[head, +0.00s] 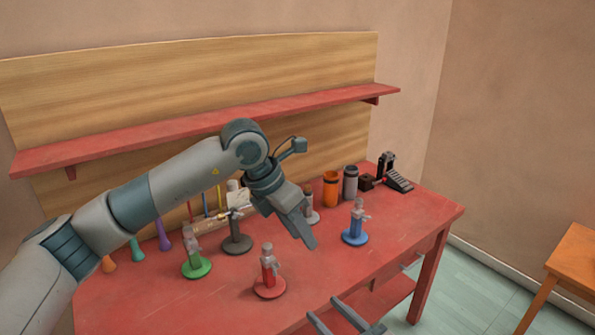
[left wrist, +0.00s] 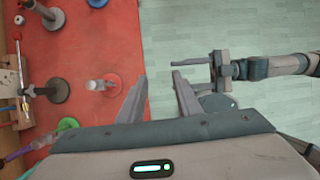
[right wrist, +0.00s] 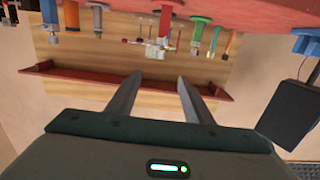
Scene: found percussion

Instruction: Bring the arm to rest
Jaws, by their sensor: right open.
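My left arm reaches in from the left in the head view. Its gripper (head: 307,238) is over the red workbench (head: 180,305), pointing down and to the right. In the left wrist view its fingers (left wrist: 160,76) stand apart with nothing between them, by the bench's edge. My right gripper (head: 330,308) shows at the bottom of the head view, low by the bench's front. In the right wrist view its fingers (right wrist: 158,80) are apart and empty. The right arm behind that gripper is out of the head view.
Stands with red (head: 269,270), blue (head: 356,225), green (head: 196,262) and dark (head: 237,240) bases are on the bench. Orange (head: 331,189) and grey (head: 350,182) cylinders and a pedal (head: 396,179) stand farther back. A red shelf (head: 200,125) runs behind. Open floor (head: 475,285) lies right.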

